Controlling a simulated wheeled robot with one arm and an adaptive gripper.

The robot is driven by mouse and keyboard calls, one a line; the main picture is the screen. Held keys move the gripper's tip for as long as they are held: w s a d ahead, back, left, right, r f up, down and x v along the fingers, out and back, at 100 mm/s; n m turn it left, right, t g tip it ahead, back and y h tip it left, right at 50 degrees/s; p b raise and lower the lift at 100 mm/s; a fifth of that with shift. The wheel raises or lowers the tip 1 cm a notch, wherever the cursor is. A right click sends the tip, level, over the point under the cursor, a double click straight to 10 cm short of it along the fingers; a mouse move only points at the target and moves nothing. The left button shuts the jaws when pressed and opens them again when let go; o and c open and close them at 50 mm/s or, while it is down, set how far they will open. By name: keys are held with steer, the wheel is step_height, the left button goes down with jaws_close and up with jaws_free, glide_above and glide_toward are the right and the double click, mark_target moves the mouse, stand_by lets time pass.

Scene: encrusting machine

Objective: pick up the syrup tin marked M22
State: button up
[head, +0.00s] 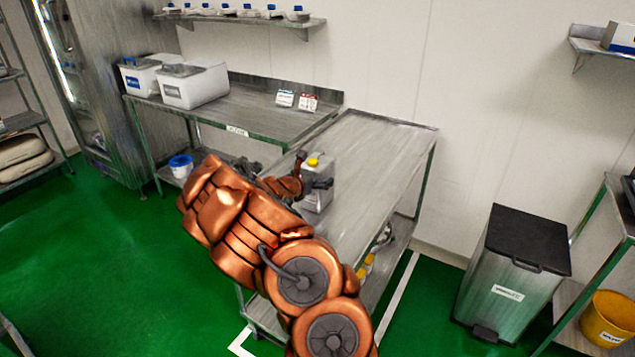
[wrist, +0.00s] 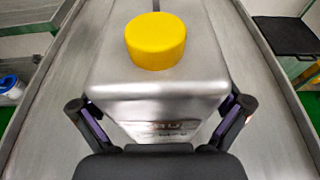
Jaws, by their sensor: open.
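A square metal tin (head: 318,186) with a yellow cap stands upright on the steel table (head: 385,150). In the wrist view the tin (wrist: 160,100) fills the middle, yellow cap at the top. Some print shows low on its front face, too blurred to read, so I cannot confirm M22. My gripper (head: 310,182) is at the tin in the head view. In the wrist view my gripper (wrist: 162,118) is open, with one finger on each side of the tin's front part. I cannot tell whether the fingers touch it. My arm hides part of the table.
A pedal bin (head: 515,270) stands at the right. A blue-lidded tub (head: 181,166) sits on the lower shelf. The table behind the tin is clear.

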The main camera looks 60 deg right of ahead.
steer(key=c, duration=1.6)
steer(key=shift+c, duration=0.5)
steer(key=shift+r, duration=0.1)
